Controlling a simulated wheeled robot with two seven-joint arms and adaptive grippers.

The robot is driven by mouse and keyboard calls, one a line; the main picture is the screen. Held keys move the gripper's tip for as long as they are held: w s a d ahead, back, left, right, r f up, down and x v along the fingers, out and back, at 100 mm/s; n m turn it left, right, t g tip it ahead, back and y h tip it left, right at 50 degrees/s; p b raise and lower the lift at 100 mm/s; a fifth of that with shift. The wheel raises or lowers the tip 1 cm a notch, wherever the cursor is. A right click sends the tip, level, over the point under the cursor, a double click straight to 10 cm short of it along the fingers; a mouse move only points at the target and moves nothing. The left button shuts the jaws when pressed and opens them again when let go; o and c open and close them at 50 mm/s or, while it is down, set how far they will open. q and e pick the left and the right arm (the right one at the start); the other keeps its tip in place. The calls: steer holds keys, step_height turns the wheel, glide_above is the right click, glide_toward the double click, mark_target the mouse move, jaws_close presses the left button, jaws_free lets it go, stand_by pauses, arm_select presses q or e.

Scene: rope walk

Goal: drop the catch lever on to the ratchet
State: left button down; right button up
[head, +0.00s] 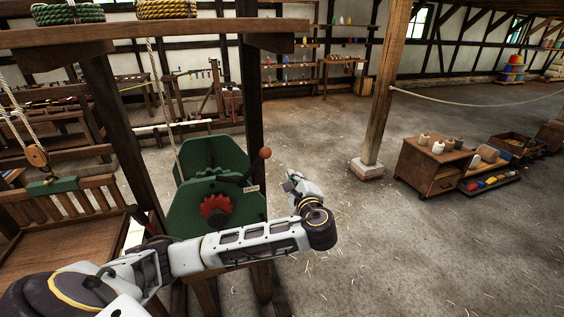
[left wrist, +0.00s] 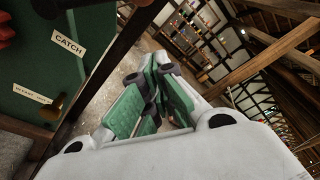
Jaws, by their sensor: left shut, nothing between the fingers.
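The red ratchet wheel (head: 215,208) sits on the front of the green winch (head: 190,207). The dark catch lever, with its reddish-brown ball knob (head: 265,153), stands up at the winch's upper right, above a white CATCH label (head: 250,189). I cannot tell whether its lower end touches the teeth. My left gripper (head: 292,177) is to the right of the winch, apart from the knob, shut and empty. In the left wrist view its green-padded fingers (left wrist: 160,103) are together, with the CATCH label (left wrist: 69,43) at upper left. My right gripper is out of view.
A wooden beam (head: 150,37) with rope coils crosses above the winch, with dark posts below. A rope runs down to the winch. A slatted wooden bench (head: 70,213) stands at left. The floor to the right is open, up to a post (head: 386,90) and low cabinet (head: 430,168).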

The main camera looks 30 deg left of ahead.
arm_select(q)
steer(key=shift+s+r, duration=0.1)
steer(key=shift+r, duration=0.1)
steer(key=w+a+r+p, duration=0.1)
steer(key=w+a, duration=0.3)
steer(key=a, duration=0.4)
steer(key=shift+w+a+p, duration=0.15)
steer(key=shift+a+p, duration=0.05)
steer(key=shift+p, duration=0.7)
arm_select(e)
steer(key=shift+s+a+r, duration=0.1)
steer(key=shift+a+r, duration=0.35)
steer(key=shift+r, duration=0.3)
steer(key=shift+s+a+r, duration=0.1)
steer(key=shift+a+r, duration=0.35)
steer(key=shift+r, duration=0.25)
arm_select(q)
steer(key=shift+r, duration=0.1)
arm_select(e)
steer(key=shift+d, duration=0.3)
arm_select(q)
steer(key=shift+w, duration=0.1)
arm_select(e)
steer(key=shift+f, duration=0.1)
